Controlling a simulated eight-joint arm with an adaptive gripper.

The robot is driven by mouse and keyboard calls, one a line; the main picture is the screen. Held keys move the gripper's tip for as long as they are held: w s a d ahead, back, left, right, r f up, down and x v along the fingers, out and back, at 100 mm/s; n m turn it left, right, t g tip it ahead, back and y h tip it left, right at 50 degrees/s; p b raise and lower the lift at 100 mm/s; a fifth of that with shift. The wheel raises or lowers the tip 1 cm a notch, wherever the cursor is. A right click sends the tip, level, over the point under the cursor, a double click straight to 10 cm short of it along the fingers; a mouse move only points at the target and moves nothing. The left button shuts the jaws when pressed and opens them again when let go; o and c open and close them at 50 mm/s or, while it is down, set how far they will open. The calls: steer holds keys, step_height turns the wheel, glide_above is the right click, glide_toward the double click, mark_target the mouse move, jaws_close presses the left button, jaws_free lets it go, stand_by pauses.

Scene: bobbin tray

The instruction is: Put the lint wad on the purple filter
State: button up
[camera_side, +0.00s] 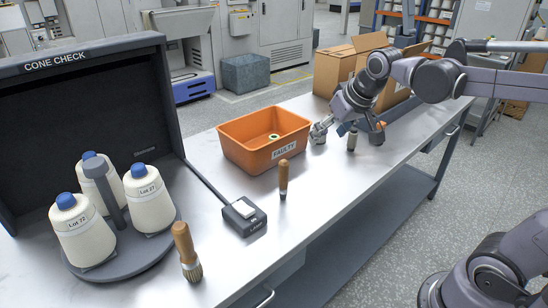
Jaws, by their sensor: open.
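I cannot make out a lint wad or a purple filter in this view. My gripper (348,134) is over the table, to the right of the orange bin, with its fingers spread apart. A small upright dark and silvery piece shows between the fingers; I cannot tell whether it is part of my gripper or a separate object. My wrist and the gripper hide part of the table around there.
An orange bin (238,150) labelled FAULTY holds a small ringed item (274,136). Two wooden-handled brushes (283,178) (183,246) stand upright.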

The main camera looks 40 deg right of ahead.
steer(key=s+a+f+n, duration=0.1)
steer(key=s+a+f, duration=0.2)
steer(key=s, duration=0.2)
steer(key=s+a+f+n+t+y, duration=0.1)
steer(key=s+a+f, duration=0.1)
steer(key=s+f, duration=0.2)
steer(key=shift+s+a+n, duration=0.4)
steer(key=shift+s, duration=0.2)
steer(key=shift+f, duration=0.1)
stand_by(0.4)
